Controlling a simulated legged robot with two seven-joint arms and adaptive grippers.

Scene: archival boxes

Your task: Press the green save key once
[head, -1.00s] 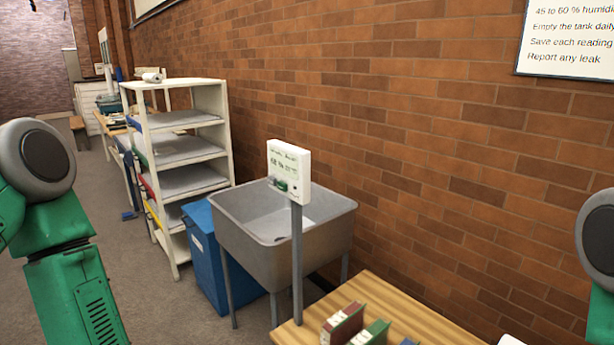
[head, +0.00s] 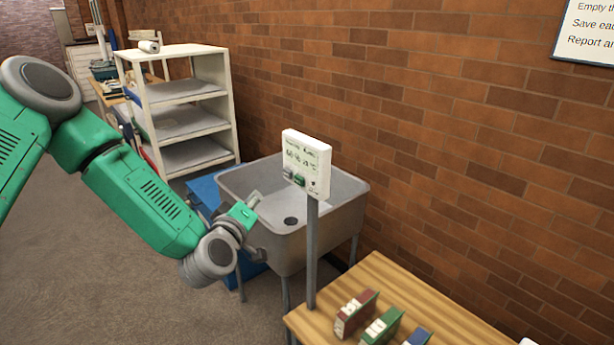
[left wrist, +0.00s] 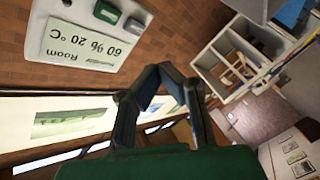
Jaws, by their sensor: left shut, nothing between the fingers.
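A white meter (head: 306,163) with a display stands on a grey post in front of the sink. The green save key (head: 300,181) sits on its lower front, beside a grey key (head: 288,173). My left gripper (head: 253,200) is shut and empty, to the left of the meter and apart from the key. In the left wrist view, the meter (left wrist: 85,38) appears upside down at the upper left, with the green key (left wrist: 107,12) near the top edge. The left fingertips (left wrist: 161,68) meet below and right of it. My right gripper is not in view.
A grey sink (head: 335,203) stands behind the post, with a blue bin (head: 203,190) beside it. A wooden table (head: 385,290) at the front holds several binders (head: 355,313). White shelves (head: 185,110) stand farther back. Brick wall bounds the right.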

